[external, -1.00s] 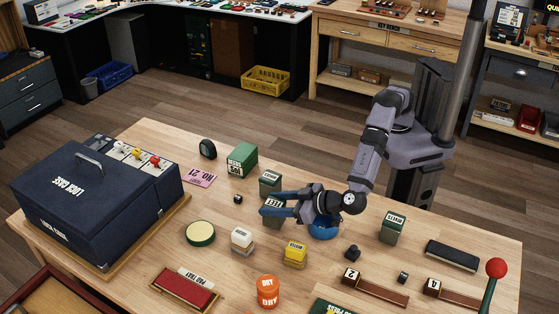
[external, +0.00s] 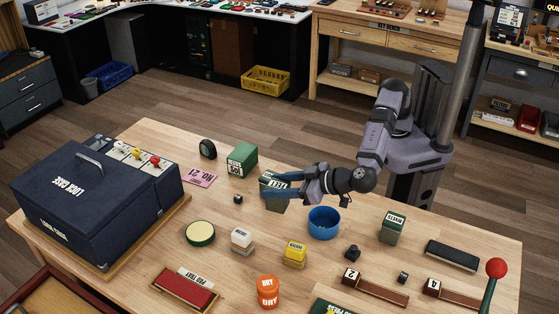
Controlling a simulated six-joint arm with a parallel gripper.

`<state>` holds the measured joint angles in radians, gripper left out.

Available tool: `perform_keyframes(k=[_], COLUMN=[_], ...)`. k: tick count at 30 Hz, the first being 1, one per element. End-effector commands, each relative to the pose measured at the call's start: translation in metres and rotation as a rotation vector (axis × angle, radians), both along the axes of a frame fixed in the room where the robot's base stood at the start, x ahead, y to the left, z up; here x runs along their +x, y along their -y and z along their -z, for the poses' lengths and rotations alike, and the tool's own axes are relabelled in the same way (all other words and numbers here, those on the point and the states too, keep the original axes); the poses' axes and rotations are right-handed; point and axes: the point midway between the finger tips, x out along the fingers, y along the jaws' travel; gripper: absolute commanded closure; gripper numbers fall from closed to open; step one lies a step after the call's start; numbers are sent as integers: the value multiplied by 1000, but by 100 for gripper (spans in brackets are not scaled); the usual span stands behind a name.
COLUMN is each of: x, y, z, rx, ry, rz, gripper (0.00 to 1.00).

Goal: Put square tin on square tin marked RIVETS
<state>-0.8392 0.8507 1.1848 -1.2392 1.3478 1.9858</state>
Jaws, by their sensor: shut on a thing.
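My gripper (external: 283,184) is shut on a small green square tin (external: 273,182) with a pale label on top, left of the blue bowl. The held tin is in line with the place where another green square tin stands, and it hides most or all of that one. I cannot tell whether the two touch or how high the held tin is. Another green square tin (external: 392,230) with a pale label stands upright on the table at the right, apart from my gripper. The labels are too small to read surely.
A blue bowl (external: 323,223) stands below my wrist. White (external: 241,240) and yellow (external: 294,254) tins stand in front. The navy lock case (external: 95,200) fills the left side.

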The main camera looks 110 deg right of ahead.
Motion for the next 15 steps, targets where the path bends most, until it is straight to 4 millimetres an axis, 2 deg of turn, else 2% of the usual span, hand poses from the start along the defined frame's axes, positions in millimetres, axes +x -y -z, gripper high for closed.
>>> perform_keyframes(k=[5, 8, 15], x=[-23, -45, -118], y=[-46, -81, -165], z=[-14, -27, -63], rx=[1, 3, 3], ry=[3, 5, 3], rz=[-88, -155, -346], gripper=[83, 83, 83])
